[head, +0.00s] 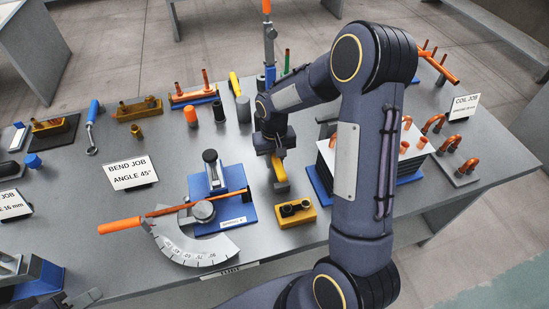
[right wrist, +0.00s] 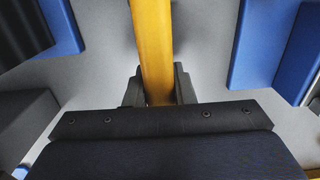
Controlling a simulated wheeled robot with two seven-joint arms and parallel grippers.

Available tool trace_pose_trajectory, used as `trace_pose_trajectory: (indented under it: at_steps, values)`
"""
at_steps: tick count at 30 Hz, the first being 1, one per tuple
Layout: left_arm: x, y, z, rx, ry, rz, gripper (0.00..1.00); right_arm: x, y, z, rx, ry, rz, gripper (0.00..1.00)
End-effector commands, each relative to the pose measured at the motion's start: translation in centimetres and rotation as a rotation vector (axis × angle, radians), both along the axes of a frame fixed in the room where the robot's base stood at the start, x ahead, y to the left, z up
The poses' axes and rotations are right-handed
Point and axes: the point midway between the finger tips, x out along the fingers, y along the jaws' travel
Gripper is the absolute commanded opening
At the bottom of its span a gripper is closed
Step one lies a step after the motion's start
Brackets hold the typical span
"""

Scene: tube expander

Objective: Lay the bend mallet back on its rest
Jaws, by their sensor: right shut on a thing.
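My right gripper (head: 277,158) is over the middle of the bench, shut on a yellow bar, which I take to be the bend mallet's handle (right wrist: 153,45). In the right wrist view the handle runs from between the fingers to the top edge. My left gripper is not clearly in view.
The blue-based tube bender (head: 225,214) with its angle scale stands left of the gripper. A stack of plates on a blue base (head: 322,170) is to the right, partly behind my arm. A grey cylinder (head: 243,109) and other tools stand behind.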

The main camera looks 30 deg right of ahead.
Motion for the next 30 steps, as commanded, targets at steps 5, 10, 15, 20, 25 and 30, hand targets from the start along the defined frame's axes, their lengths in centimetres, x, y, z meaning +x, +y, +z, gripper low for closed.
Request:
trace_pose_trajectory:
  at_steps: [5, 10, 15, 20, 25, 30]
  values:
    - [0.0, 0.0, -0.06, 0.0, 0.0, 0.0, 0.36, 0.09, 0.0, 0.07, 0.0, -0.004, 0.0, 0.0]
    - [0.0, 0.0, -0.22, 0.0, 0.0, 0.0, 0.36, 0.08, 0.01, 0.08, 0.0, -0.004, 0.001, 0.0]
    - [0.0, 0.0, -0.18, 0.0, 0.0, 0.0, 0.36, 0.07, 0.0, 0.1, 0.0, -0.003, 0.0, 0.0]
    - [0.0, 0.0, -0.3, 0.0, 0.0, 0.0, 0.36, 0.07, 0.0, -0.03, 0.0, -0.003, 0.0, 0.0]
    - [0.0, 0.0, -0.58, 0.0, 0.0, 0.0, 0.36, 0.06, 0.01, -0.37, 0.0, -0.003, 0.0, 0.0]
    - [0.0, 0.0, -0.86, 0.0, 0.0, 0.0, 0.36, 0.06, 0.01, -0.7, 0.0, -0.003, 0.0, 0.0]
